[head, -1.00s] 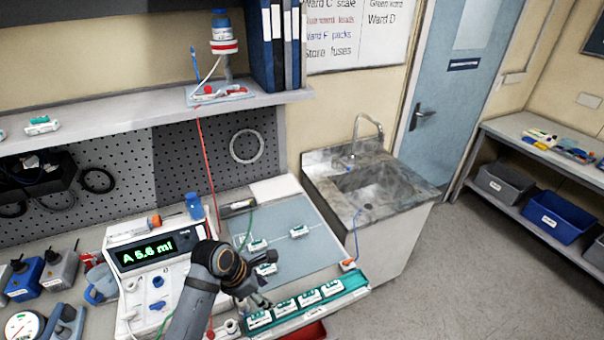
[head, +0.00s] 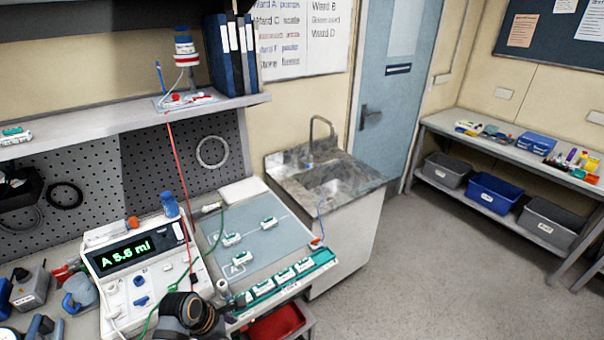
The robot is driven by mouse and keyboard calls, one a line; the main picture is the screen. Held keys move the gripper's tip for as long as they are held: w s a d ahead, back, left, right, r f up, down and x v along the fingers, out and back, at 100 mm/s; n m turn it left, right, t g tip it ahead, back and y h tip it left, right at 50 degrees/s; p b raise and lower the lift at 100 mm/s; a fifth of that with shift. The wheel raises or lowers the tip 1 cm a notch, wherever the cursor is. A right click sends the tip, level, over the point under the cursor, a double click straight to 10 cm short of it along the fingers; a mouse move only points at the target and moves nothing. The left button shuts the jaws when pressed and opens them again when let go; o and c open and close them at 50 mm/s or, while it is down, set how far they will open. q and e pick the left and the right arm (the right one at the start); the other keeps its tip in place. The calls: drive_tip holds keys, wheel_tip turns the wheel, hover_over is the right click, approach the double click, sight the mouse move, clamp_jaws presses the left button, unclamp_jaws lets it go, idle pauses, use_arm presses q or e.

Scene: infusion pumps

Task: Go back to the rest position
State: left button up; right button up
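One of my arms, which I take to be the right, shows at the bottom of the head view, left of the middle. Its dark wrist is in front of the infusion pump (head: 143,262), whose green display reads "A 5.6 ml". My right gripper (head: 236,304) is small and partly hidden beside the wrist, near the left end of the teal rail (head: 325,258). I cannot tell whether its fingers are open or shut. I see nothing clearly held in it. My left gripper is not in view.
Several small white-and-green packs stand along the rail, and others lie on the grey-blue mat (head: 260,218). A red line hangs from the shelf (head: 110,127) to the pump area. A red bin (head: 278,322) is below the bench. Open floor (head: 420,270) lies to the right.

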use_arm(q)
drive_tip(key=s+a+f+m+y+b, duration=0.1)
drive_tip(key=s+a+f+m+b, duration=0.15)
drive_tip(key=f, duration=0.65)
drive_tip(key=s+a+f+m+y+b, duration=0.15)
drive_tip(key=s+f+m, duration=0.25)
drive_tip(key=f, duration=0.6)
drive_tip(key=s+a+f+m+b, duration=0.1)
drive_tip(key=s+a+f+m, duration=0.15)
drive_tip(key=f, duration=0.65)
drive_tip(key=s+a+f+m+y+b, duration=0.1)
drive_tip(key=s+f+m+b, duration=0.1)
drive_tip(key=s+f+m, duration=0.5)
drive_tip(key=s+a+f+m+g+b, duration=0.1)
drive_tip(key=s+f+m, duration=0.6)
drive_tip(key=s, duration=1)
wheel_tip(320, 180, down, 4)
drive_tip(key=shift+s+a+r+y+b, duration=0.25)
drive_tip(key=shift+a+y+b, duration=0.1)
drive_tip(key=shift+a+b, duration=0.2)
use_arm(e)
wheel_tip(320, 180, down, 10)
drive_tip(key=s, duration=0.1)
drive_tip(key=shift+r, duration=0.25)
